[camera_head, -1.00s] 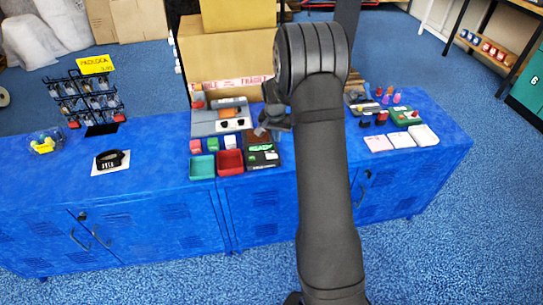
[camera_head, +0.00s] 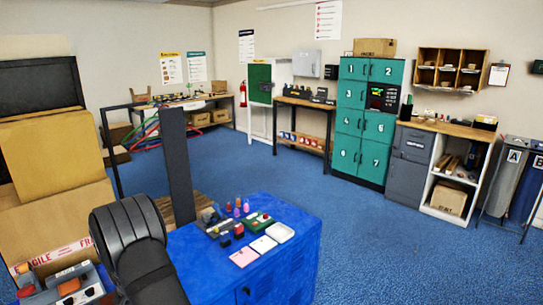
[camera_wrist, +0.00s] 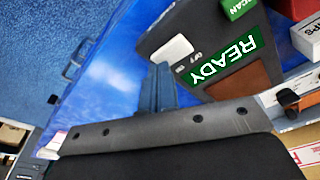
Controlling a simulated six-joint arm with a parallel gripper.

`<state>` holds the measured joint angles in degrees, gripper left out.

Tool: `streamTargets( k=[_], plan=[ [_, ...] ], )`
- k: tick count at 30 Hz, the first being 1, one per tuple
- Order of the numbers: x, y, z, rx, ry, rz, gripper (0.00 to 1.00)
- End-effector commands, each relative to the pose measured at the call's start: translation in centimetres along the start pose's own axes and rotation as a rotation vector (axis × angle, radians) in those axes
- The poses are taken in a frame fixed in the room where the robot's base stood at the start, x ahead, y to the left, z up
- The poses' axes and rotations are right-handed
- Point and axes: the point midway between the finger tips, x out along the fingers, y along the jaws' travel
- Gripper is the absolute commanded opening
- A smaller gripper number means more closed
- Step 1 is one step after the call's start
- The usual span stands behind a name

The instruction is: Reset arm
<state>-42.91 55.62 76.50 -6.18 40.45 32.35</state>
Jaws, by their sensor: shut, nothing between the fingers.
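My gripper (camera_wrist: 160,78) shows in the wrist view as closed narrow grey fingers beyond a dark bar with screws. It is shut and empty. Its tip shows beside a dark device (camera_wrist: 195,62) with a green READY label, a white switch and a brown panel; I cannot tell whether they touch. In the head view my arm stands at the lower left, and the gripper itself is out of sight there.
The blue cabinet top (camera_head: 205,265) carries small coloured items, a green box (camera_head: 258,222) and a white tray (camera_head: 280,232). Cartons (camera_head: 55,165) stand at left, beside a dark post (camera_head: 178,165). Teal lockers (camera_head: 365,125) stand at the back. Blue floor is open at right.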

Motion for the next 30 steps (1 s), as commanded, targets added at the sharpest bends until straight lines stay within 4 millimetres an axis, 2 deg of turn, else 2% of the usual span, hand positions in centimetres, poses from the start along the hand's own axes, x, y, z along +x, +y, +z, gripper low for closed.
streamTargets(
  k=[8,11,18,19,21,29,30],
  plan=[
    [-0.9,0.0,-0.2,0.000,0.003,-0.001,0.00],
    [-2.3,0.0,-0.4,0.000,0.003,-0.001,0.00],
    [-7.0,0.0,-1.1,0.000,0.005,-0.002,0.00],
    [-7.0,0.0,-1.1,0.000,0.001,0.000,0.00],
    [-4.8,0.1,-0.6,-0.001,-0.005,0.003,0.00],
    [0.3,0.0,0.1,0.000,-0.004,0.002,0.00],
    [-0.8,-0.1,-0.2,0.001,0.004,-0.002,0.00]
  ],
)
